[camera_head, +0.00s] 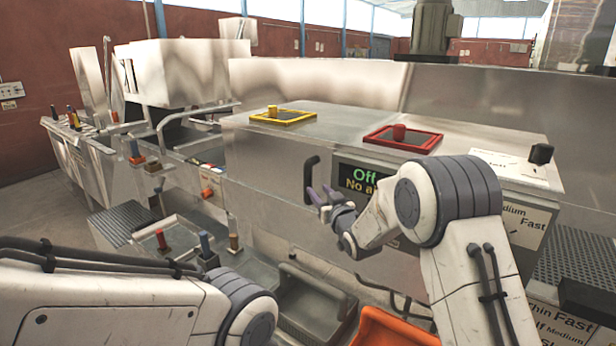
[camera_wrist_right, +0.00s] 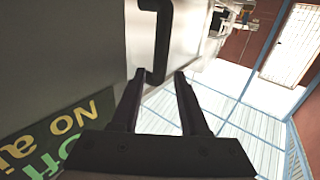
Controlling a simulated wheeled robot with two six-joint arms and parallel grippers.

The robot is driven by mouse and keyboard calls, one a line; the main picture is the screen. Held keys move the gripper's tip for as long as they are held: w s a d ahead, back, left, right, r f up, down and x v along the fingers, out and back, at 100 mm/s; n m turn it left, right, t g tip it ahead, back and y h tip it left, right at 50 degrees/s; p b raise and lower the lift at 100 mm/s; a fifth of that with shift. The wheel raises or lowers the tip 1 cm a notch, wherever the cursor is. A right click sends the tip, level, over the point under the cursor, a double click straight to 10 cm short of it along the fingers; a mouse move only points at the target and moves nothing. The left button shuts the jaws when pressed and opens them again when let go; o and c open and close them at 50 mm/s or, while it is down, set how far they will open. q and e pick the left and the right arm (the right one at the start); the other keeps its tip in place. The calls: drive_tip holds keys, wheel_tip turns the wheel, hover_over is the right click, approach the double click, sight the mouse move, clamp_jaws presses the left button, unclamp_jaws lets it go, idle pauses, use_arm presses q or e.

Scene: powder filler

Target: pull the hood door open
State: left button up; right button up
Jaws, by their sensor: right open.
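The hood door is a grey metal front panel (camera_head: 265,185) below the machine's flat top. Its black bar handle (camera_head: 311,180) stands upright on the panel, left of the display. In the right wrist view the handle (camera_wrist_right: 157,40) runs down from the top, its lower end at the level of the fingertips and between them in the picture. My right gripper (camera_head: 318,195) is open and empty, close to the handle; the right wrist view shows its fingers apart (camera_wrist_right: 160,78). Whether a finger touches the handle I cannot tell. My left arm crosses the lower left; its gripper is out of view.
A dark display (camera_head: 362,178) reading "Off" is just right of the handle. Yellow (camera_head: 283,116) and red (camera_head: 403,138) framed panels lie on the machine top. An orange bin (camera_head: 395,330) and a grey metal tray (camera_head: 318,300) are below. Levers and knobs stand at left.

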sight(309, 180)
drive_tip(key=p+x, duration=0.3)
drive_tip(key=x, duration=0.5)
drive_tip(key=shift+s+a, duration=0.1)
drive_tip(key=shift+p+x, duration=0.5)
drive_tip(key=shift+x, duration=0.3)
clamp_jaws()
idle(0.6)
